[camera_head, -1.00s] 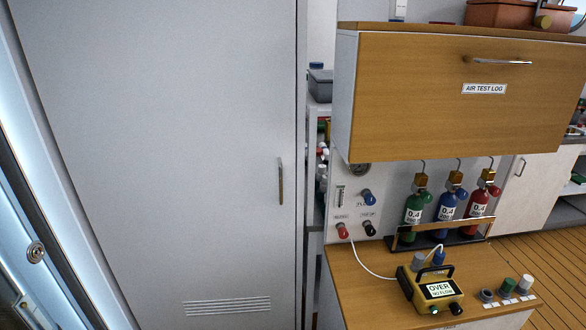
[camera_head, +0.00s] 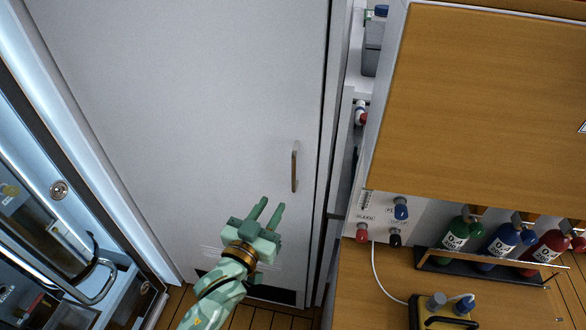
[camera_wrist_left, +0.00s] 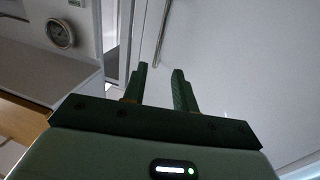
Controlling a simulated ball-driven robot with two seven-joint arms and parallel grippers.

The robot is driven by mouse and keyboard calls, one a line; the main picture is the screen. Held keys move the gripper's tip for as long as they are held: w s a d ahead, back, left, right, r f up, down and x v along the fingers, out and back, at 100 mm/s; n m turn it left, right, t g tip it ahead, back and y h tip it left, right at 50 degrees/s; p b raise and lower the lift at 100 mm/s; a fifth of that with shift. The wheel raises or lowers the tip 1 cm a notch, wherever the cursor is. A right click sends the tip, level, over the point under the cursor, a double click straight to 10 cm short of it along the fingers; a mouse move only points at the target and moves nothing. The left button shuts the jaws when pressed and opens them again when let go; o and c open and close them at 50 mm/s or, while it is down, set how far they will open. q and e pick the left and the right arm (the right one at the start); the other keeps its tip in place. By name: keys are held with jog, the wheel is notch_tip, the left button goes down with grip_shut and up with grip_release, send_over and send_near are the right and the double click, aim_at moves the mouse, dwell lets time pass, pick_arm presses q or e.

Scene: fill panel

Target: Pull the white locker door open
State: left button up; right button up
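The white locker door (camera_head: 200,110) stands shut in the head view, with a vertical metal handle (camera_head: 295,166) near its right edge. My left gripper (camera_head: 268,212) is below and a little left of the handle, its two fingers apart and pointing up toward it, with nothing between them. In the left wrist view the gripper's fingers (camera_wrist_left: 160,86) are also apart and empty, and the handle (camera_wrist_left: 161,38) is beyond them, apart from the fingertips. My right gripper is in neither view.
A wooden cabinet (camera_head: 480,100) and a bench with gas bottles (camera_head: 503,243) and a yellow meter (camera_head: 443,317) stand right of the locker. At the left is a glass-fronted unit with a bar handle (camera_head: 95,285). Wooden floor (camera_head: 240,316) shows below the door.

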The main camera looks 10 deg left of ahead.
aim_at(293, 172)
pick_arm(q)
jog(key=w+d, duration=0.1)
jog(key=w, duration=0.3)
jog(key=w+b, duration=0.1)
jog(key=w, duration=0.4)
jog(key=w+d, duration=0.1)
jog(key=w, duration=0.3)
jog(key=shift+w+d+f, duration=0.1)
jog(key=shift+w+d, duration=0.2)
jog(key=shift+d, duration=0.05)
grip_shut()
